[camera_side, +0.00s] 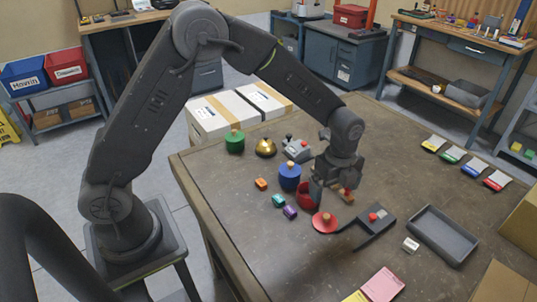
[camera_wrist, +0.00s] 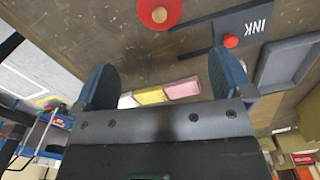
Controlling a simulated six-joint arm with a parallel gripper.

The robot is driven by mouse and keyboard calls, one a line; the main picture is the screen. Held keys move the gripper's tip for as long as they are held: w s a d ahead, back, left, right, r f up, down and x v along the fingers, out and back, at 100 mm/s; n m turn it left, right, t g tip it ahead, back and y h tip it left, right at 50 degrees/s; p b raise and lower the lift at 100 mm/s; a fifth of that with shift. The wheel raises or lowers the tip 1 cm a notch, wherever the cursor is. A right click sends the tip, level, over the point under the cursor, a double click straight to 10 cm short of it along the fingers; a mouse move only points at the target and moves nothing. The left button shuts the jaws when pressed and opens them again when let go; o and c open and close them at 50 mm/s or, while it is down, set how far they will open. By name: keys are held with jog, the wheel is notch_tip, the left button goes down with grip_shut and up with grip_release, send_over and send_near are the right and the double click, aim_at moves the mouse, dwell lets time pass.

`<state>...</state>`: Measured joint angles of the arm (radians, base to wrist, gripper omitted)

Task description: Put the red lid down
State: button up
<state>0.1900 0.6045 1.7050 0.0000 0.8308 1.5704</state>
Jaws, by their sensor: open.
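The red lid (camera_side: 325,223), a round disc with a light knob, lies flat on the table in front of the red pot (camera_side: 305,196). The pot looks uncovered and is partly hidden by my gripper. The lid also shows in the wrist view (camera_wrist: 148,19) at the top edge, cut off by the frame. My gripper (camera_side: 333,196) is above the table, behind and slightly right of the lid. In the wrist view its two fingers (camera_wrist: 164,88) stand wide apart with nothing between them, and the lid is apart from them.
A dark ink pad (camera_side: 374,228) with a red knob is right of the lid, beside a grey tray (camera_side: 443,236). Small blocks (camera_side: 290,212) lie at left.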

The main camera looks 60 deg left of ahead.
jog(key=s+a+r+n+t, duration=0.1)
jog(key=s+a+r+n, duration=0.2)
jog(key=s+r+n, duration=0.35)
jog(key=s+a+r+n+t, duration=0.2)
jog(key=s+r+n, duration=0.15)
jog(key=r, duration=0.55)
jog(key=s+a+r+n+t, duration=0.1)
jog(key=s+n, duration=0.4)
jog(key=s, duration=0.2)
jog(key=s+a+r+n+t, duration=0.1)
jog(key=s+a+r+n, duration=0.1)
jog(key=s+n, duration=0.3)
jog(key=shift+s+a+r+t, duration=0.3)
jog(key=shift+s, duration=0.75)
